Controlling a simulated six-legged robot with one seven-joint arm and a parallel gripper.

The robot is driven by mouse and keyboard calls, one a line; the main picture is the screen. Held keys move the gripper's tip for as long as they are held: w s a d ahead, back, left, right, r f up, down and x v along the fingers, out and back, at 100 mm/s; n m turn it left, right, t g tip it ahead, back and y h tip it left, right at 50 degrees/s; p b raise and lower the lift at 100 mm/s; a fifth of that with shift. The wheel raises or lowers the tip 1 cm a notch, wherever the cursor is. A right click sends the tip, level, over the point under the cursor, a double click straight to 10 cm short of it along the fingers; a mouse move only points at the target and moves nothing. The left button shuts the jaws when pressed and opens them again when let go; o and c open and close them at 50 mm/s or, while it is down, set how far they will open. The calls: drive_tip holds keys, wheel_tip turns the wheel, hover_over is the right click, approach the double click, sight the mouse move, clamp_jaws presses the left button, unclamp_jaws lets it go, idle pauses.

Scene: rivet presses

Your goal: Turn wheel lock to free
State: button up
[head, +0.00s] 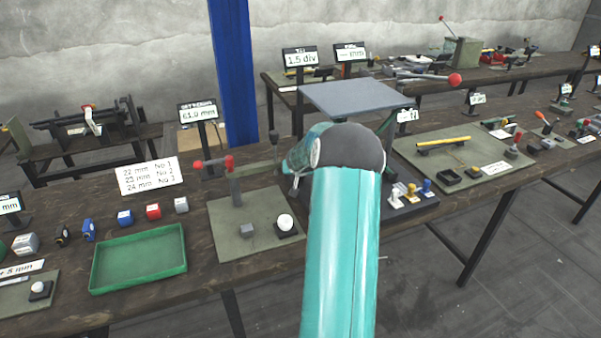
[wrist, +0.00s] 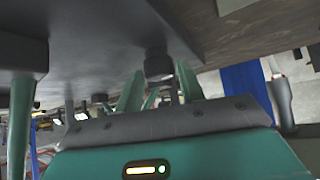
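No part in view can be surely identified as the wheel lock. In the wrist view a dark round knob (wrist: 158,66) stands out from a dark flat base (wrist: 85,42). My gripper (wrist: 160,88) has its two green fingers apart, pointing at the knob, which shows in line with the gap between them. I cannot tell whether the fingers touch it. In the head view my teal arm hides my gripper and the knob. A grey raised plate (head: 357,96) stands behind my arm, with white, yellow and blue handled pieces (head: 412,191) on the dark base at right.
A green mat (head: 262,215) with a red-handled lever stand (head: 233,185) and white ball (head: 285,222) lies left of my arm. A green tray (head: 139,262) is further left. A mat with a yellow bar (head: 443,142) lies right. A blue post (head: 234,60) stands behind.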

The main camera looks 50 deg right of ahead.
drive_tip(key=c, duration=0.5)
drive_tip(key=shift+c, duration=0.2)
drive_tip(key=shift+s+d+n+t, duration=0.1)
drive_tip(key=shift+s+n+t, duration=0.05)
drive_tip(key=shift+n+t, duration=0.2)
drive_tip(key=shift+s+d+n+t+y, duration=0.15)
drive_tip(key=shift+n+t+y, duration=0.5)
drive_tip(key=shift+n+y, duration=0.55)
drive_tip(key=n+t+y, duration=0.1)
drive_tip(key=n, duration=0.2)
drive_tip(key=shift+d+n+y, duration=0.1)
drive_tip(key=shift+n+y, duration=0.15)
drive_tip(key=shift+y, duration=0.15)
drive_tip(key=shift+d+n+t+y, duration=0.15)
drive_tip(key=shift+n+t+y, duration=0.15)
drive_tip(key=shift+n+y, duration=1.35)
drive_tip(key=shift+n, duration=0.35)
